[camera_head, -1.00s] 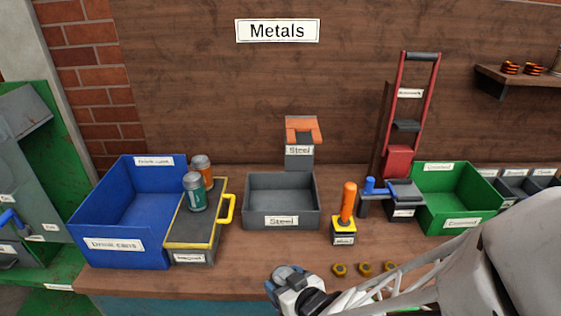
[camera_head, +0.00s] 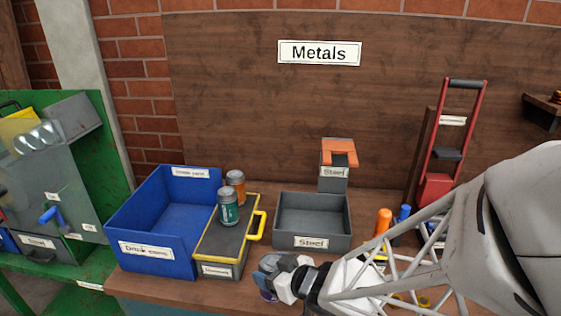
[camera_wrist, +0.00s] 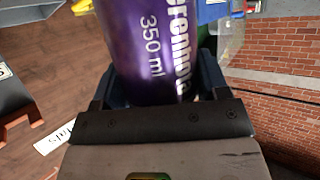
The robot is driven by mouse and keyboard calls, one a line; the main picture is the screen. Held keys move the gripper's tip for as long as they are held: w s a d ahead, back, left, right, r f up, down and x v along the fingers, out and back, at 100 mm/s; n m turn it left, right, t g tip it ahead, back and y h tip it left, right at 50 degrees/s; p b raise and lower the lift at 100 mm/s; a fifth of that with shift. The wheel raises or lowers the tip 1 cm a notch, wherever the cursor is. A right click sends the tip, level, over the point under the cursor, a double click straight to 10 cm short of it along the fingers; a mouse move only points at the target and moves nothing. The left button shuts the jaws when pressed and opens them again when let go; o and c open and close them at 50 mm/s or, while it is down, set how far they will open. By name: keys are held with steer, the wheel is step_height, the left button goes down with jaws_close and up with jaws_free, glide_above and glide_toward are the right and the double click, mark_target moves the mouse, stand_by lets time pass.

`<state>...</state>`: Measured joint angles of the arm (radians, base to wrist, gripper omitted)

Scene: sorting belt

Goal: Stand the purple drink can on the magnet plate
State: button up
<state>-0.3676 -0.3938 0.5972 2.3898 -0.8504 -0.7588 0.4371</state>
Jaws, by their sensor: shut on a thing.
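My gripper (camera_head: 272,272) is shut on the purple drink can (camera_wrist: 150,45). In the wrist view the can lies between the fingers, its white "350 ml" lettering showing and its upper end cut off by the frame. In the head view only a small purple part of the can (camera_head: 268,295) shows below the fingers. The magnet plate (camera_head: 222,246) is a dark top with a yellow edge and yellow handle, up and left of my gripper. A teal can (camera_head: 228,207) and an orange can (camera_head: 236,186) stand upright on it, towards its back; its front part is bare.
A blue drink-cans bin (camera_head: 157,258) stands directly left of the plate. A grey steel bin (camera_head: 312,242) stands to its right. The plate's yellow handle (camera_head: 262,225) sticks out towards the steel bin. My arm covers the right side of the bench.

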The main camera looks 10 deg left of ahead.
steer(key=w+a+r+n+g+y, duration=0.2)
steer(key=a+r+n+g, duration=0.2)
steer(key=a, duration=0.4)
steer(key=shift+w+a+r+n+g, duration=0.35)
steer(key=shift+r+n+g, duration=0.05)
steer(key=shift+g, duration=0.1)
steer(key=shift+w, duration=0.1)
steer(key=w+a+f, duration=0.1)
steer(key=w+a, duration=0.8)
steer(key=w, duration=0.3)
steer(key=shift+w+a+f, duration=0.25)
steer(key=shift+w+f, duration=0.05)
steer(key=shift+w, duration=0.05)
steer(key=shift+f, duration=1.75)
steer(key=o, duration=0.9)
steer(key=shift+f, duration=0.15)
